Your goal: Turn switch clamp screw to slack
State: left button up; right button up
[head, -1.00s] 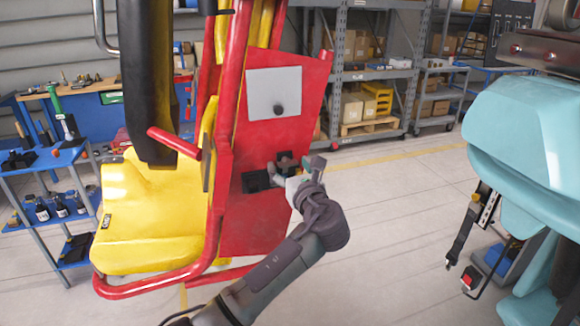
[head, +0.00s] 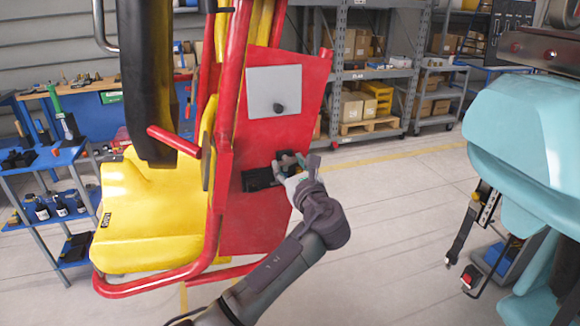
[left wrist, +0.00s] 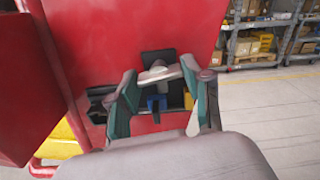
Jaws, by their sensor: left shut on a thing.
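My left gripper (head: 284,166) reaches the red back panel (head: 262,200) of the yellow seat unit. It is at the dark switch recess low on the panel. In the left wrist view, the two teal-sided fingers of the gripper (left wrist: 159,74) are spaced apart, shut on a grey, wing-like clamp screw (left wrist: 156,72) in front of a dark plate. A blue part (left wrist: 157,103) shows below the screw, between the fingers. In the head view the gripper hides most of the screw. My right gripper is not in view.
A grey cover plate with a dark knob (head: 275,92) is on the panel above the gripper. A yellow seat (head: 150,220) with red tube rails stands left. A teal seat (head: 520,140) hangs at right. The floor between is clear.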

pick_arm(q)
jog(key=n+b, duration=0.1)
jog(key=n, duration=0.3)
jog(key=shift+n, duration=0.6)
jog(key=o, duration=1.2)
jog(key=shift+c, duration=0.2)
jog(key=v, duration=0.7)
jog(key=shift+s, duration=0.25)
jog(key=shift+d, duration=0.1)
